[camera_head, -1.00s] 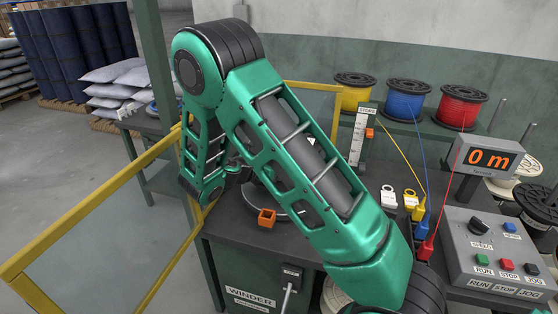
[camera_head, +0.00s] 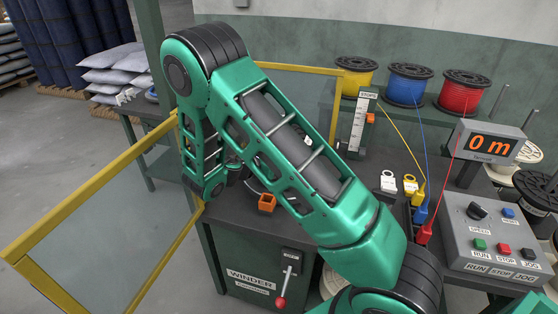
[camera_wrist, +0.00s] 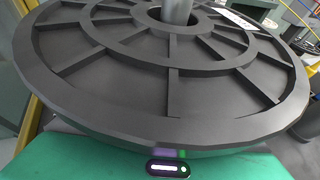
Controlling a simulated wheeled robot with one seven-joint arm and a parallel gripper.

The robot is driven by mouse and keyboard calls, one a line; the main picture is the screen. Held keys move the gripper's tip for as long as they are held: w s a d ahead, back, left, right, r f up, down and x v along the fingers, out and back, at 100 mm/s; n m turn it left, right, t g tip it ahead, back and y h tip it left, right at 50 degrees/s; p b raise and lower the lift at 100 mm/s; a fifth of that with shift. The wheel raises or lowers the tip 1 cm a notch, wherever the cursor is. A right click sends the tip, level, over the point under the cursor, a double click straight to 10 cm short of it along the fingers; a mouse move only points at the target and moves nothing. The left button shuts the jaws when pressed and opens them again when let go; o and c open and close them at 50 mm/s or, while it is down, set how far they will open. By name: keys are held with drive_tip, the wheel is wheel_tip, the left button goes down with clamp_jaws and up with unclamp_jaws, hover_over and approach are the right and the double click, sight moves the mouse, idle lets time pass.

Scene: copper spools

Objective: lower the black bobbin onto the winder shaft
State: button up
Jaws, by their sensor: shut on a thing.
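The black bobbin (camera_wrist: 110,105) fills most of the wrist view as a wide ribbed flange. A grey metal shaft (camera_wrist: 176,10) stands in its centre hole at the top of the picture. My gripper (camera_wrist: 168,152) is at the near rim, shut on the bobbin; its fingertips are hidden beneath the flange. How far the bobbin sits down the shaft cannot be told. In the head view my green arm covers most of the winder top, and only a dark curved edge shows behind it. The winder cabinet (camera_head: 225,252) stands below.
A yellow-framed clear guard (camera_head: 110,205) stands open at the left. An orange block (camera_head: 267,203) is on the winder top. A red-knobbed lever (camera_head: 281,301) is on the cabinet front. The control box (camera_head: 490,235) and yellow, blue and red spools (camera_head: 466,92) are at the right.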

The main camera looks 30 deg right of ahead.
drive_tip(key=shift+s+f, duration=0.1)
drive_tip(key=shift+f, duration=0.2)
idle(0.4)
drive_tip(key=o, duration=1.8)
drive_tip(key=shift+a, duration=0.1)
drive_tip(key=v, duration=1)
drive_tip(key=shift+a+r, duration=0.15)
drive_tip(key=shift+a, duration=0.15)
